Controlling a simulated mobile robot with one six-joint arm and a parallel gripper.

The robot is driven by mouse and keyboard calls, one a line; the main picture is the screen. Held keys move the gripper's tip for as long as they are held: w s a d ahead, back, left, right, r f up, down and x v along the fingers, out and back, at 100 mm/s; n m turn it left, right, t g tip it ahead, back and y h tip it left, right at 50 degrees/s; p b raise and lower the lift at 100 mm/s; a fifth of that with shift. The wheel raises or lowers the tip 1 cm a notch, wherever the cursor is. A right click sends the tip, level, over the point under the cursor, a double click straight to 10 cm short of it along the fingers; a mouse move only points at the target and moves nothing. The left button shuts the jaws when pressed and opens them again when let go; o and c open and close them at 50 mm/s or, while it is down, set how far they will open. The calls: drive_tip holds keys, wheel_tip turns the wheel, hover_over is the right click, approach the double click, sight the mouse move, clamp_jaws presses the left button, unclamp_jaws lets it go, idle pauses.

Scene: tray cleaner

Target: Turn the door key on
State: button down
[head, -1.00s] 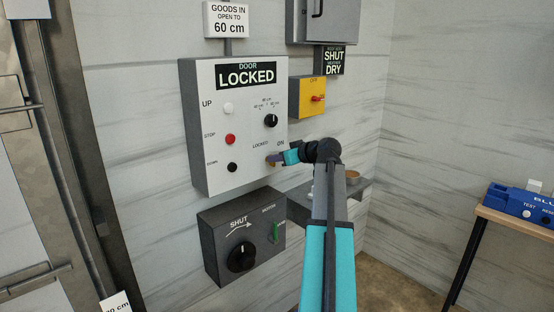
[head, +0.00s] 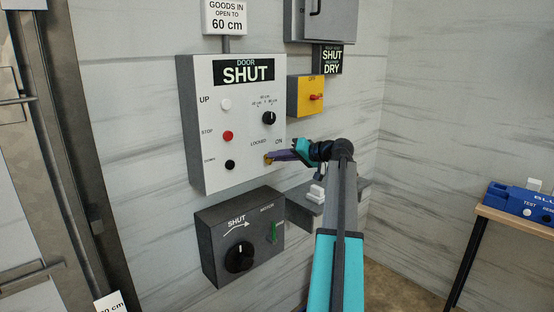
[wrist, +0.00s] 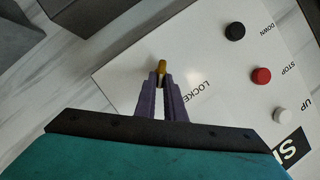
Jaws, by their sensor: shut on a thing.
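The door control box (head: 215,160) is a white panel on the wall, and its display (head: 243,73) reads "DOOR SHUT". The brass-yellow door key (wrist: 161,67) sits at the lower right of the panel, by the words "LOCKED" and "ON"; it also shows in the head view (head: 268,159). My gripper (wrist: 160,80) has purple fingers and is shut on the key, reaching it from the right in the head view (head: 273,156). The fingers hide most of the key and its exact angle.
The panel has white, red and black buttons (head: 228,135) and a black knob (head: 269,118). A grey motor box (head: 220,220) sits below, a yellow switch box (head: 303,95) to the right. A small shelf (head: 345,190) is behind my arm.

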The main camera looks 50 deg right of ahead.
drive_tip(key=shift+d+f+m+t+y, duration=0.2)
drive_tip(key=shift+m+t+y, duration=0.25)
drive_tip(key=shift+m, duration=0.75)
drive_tip(key=shift+y, duration=0.25)
drive_tip(key=c, duration=1.8)
unclamp_jaws()
drive_tip(key=shift+c, duration=0.2)
drive_tip(key=shift+s, duration=0.15)
drive_tip(key=b+v, duration=0.3)
drive_tip(key=v, duration=1)
drive_tip(key=shift+s, duration=0.25)
drive_tip(key=shift+s+d+r, duration=0.1)
